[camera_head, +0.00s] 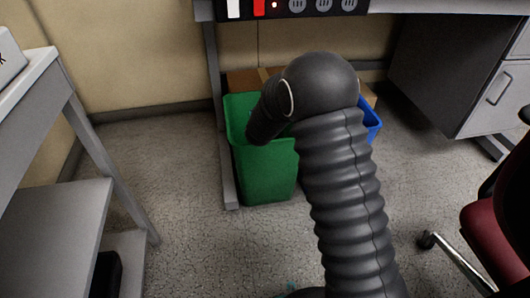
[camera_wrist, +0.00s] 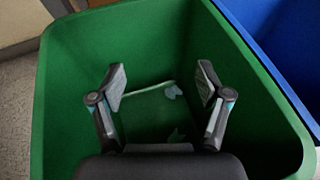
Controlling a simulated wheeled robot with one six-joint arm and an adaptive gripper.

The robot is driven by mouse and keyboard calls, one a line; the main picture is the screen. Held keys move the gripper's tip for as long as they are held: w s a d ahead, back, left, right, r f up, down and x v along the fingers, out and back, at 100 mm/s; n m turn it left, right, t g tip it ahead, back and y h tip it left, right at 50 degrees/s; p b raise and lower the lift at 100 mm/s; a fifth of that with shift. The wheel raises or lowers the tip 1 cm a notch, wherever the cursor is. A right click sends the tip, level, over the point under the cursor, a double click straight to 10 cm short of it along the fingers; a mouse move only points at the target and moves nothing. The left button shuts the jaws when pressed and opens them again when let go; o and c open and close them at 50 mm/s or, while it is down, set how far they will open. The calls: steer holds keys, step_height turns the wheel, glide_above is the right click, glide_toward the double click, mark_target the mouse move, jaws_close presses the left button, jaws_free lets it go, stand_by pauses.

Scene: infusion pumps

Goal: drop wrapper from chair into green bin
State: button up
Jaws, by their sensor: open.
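The green bin (camera_head: 268,172) stands on the floor under the bench in the head view. It fills most of the wrist view (camera_wrist: 65,85). My gripper (camera_wrist: 160,82) points down into the bin's opening, with its two fingers wide apart and nothing held between them. A small pale bluish piece (camera_wrist: 172,91), perhaps the wrapper, shows inside the bin between and below the fingertips, beside a thin pale line. A fainter greenish patch lies nearer my palm. In the head view my arm hides my fingers and part of the bin. The red chair (camera_head: 492,235) is at the right edge.
A blue bin (camera_head: 373,118) stands right beside the green one and shows in the wrist view (camera_wrist: 275,45). Cardboard (camera_head: 246,80) lies behind the bins. A bench leg (camera_head: 221,130) is close to the green bin's left. A grey side table (camera_head: 52,215) stands left.

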steer(key=v, duration=1)
steer(key=shift+w, duration=0.1)
